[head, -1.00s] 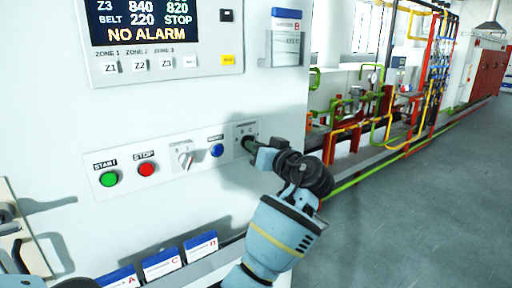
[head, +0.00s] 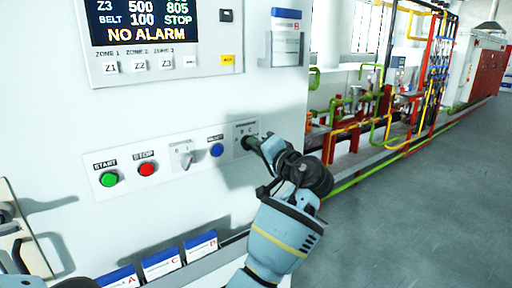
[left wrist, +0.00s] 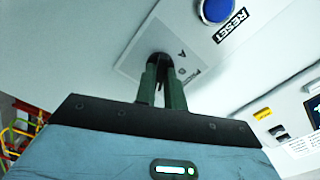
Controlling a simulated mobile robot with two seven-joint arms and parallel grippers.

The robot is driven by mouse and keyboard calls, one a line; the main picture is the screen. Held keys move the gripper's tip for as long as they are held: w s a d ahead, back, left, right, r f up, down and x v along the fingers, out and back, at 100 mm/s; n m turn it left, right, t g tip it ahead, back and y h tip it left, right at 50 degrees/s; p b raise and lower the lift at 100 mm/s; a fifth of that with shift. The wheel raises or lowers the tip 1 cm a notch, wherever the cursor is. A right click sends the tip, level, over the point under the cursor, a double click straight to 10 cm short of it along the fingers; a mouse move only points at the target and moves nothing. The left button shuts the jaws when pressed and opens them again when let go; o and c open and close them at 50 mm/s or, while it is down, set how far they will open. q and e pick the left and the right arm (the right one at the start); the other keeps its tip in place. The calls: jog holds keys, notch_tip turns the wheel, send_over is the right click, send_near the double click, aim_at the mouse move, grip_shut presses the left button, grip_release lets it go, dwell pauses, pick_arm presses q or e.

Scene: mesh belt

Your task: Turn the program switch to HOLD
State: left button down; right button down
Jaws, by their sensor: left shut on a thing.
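The program switch is at the right end of the button panel, on a grey label plate (head: 241,131). My left gripper (head: 254,143) is at this plate, its arm coming up from below right. In the left wrist view, the two green fingers (left wrist: 163,85) are shut on the dark switch knob (left wrist: 160,60), which is mostly hidden between them. Small letters show on the plate (left wrist: 190,62) beside the knob, but the pointer and the position it marks are hidden. My right gripper is not in view.
A display (head: 142,20) above reads NO ALARM. Blue-topped card holders (head: 162,263) stand below.

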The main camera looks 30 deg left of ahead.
pick_arm(q)
jog(key=shift+m, duration=0.5)
jog(key=c, duration=1.5)
grip_release()
jog(key=v, duration=0.8)
jog(key=shift+b, duration=0.4)
jog(key=shift+a, duration=0.1)
